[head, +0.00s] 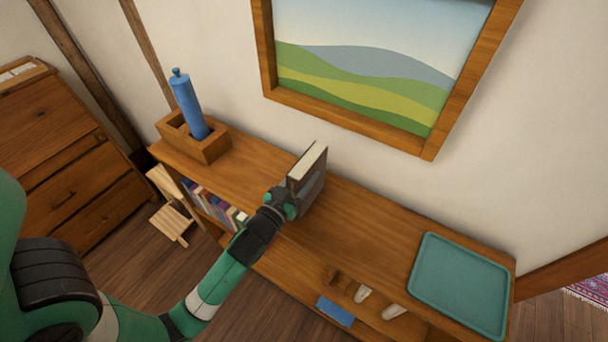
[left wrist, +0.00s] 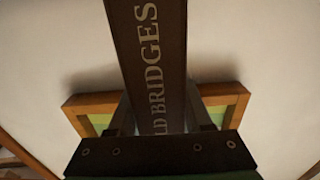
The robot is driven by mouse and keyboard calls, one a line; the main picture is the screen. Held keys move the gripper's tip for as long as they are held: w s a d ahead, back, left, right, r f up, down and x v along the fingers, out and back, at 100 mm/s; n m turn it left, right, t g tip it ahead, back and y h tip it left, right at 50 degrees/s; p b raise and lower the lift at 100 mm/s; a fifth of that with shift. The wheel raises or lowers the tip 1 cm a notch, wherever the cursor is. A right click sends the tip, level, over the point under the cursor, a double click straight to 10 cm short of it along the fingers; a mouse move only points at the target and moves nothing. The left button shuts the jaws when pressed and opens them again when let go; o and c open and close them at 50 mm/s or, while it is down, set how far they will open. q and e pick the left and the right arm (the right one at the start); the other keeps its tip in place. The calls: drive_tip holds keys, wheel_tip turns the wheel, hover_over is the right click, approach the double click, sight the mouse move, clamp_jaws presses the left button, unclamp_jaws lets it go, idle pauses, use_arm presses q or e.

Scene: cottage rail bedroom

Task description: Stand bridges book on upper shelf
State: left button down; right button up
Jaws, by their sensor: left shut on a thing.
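The bridges book (head: 309,178) is dark with pale page edges. In the head view it stands upright at the top board of the wooden shelf (head: 345,232), near its middle. My left gripper (head: 287,203) is shut on the book from the front. In the left wrist view the spine of the book (left wrist: 150,60) reads "LD BRIDGES" and sits between the two fingers of my left gripper (left wrist: 160,118). I cannot tell whether the book's bottom touches the board. My right gripper is in neither view.
A wooden box with a blue cylinder (head: 188,103) stands on the shelf's left end. A teal tray (head: 460,283) lies on its right end. Below are several books (head: 212,205) and a blue item (head: 335,311). A framed picture (head: 365,70) hangs behind. Top board is bare beside the book.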

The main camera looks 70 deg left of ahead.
use_arm(q)
drive_tip(key=shift+c, duration=1.6)
unclamp_jaws()
drive_tip(key=shift+f, duration=0.1)
drive_tip(key=shift+r, duration=0.25)
drive_tip(key=b+v, duration=0.4)
drive_tip(key=v, duration=0.8)
drive_tip(key=shift+f, duration=0.1)
